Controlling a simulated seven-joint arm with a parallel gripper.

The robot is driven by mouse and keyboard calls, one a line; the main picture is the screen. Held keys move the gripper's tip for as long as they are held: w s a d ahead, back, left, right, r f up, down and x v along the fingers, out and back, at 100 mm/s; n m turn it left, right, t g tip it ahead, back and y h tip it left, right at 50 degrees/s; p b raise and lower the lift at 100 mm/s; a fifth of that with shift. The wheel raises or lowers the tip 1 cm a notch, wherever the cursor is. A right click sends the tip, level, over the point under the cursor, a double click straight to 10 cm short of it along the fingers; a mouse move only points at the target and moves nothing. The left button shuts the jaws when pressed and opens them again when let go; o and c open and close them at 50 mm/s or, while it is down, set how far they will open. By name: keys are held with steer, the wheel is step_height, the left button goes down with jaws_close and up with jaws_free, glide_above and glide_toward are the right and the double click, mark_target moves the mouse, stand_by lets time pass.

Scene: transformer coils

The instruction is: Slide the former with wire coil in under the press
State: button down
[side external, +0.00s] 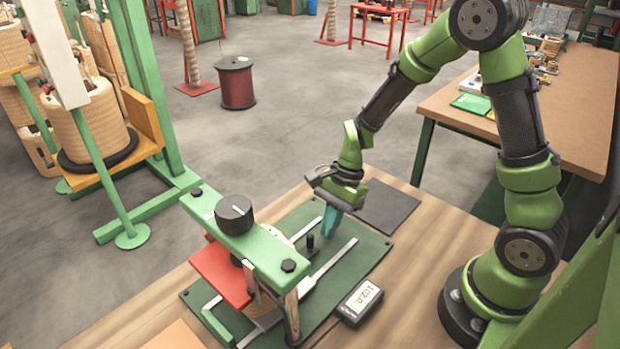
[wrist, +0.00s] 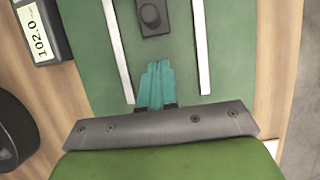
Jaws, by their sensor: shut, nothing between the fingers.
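The press (side external: 244,248) stands at the front of the table, with a green crossbar, a black knob and a red plate beneath. The beige former with wire coil (side external: 262,309) shows only in part under the crossbar and red plate; the press hides most of it, so I cannot tell how well it is centred. My gripper (side external: 330,222) is behind and to the right of the press, apart from it, above the green baseplate. Its teal fingers are together and empty, also in the wrist view (wrist: 158,67). The wrist view shows neither press nor coil.
Two pale rails (side external: 328,266) run along the green baseplate (side external: 365,255). A small black upright handle (side external: 310,243) stands between them, near my fingers; its dark block (wrist: 152,17) shows in the wrist view. A display reading 102.0 (side external: 360,301) sits right of the baseplate.

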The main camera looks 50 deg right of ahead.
mark_target(309, 237)
steer(key=shift+a, duration=1.2)
steer(key=shift+a, duration=2.4)
